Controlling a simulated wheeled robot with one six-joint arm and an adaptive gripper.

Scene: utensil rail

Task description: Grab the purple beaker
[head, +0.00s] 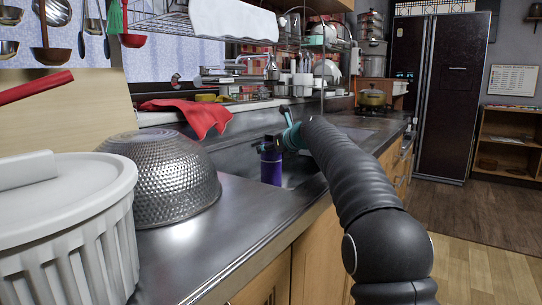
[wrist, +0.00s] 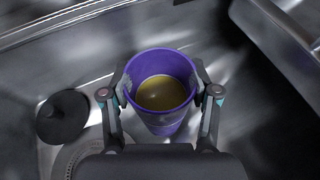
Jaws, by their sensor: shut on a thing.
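The purple beaker (wrist: 161,61) stands upright between the fingers of my gripper (wrist: 161,92) in the wrist view. It holds a yellowish-brown liquid or has a bottom of that colour; I cannot tell which. My gripper is shut on it, with one finger on each side near the rim. In the head view the purple beaker (head: 271,168) is over the sink, below the end of my arm. My gripper (head: 270,146) partly hides its top there. Whether its base touches the sink bottom is not clear.
The steel sink (wrist: 245,120) surrounds the beaker, with a round dark object (wrist: 63,117) and a drain at left. A red cloth (head: 195,115) lies behind the sink.

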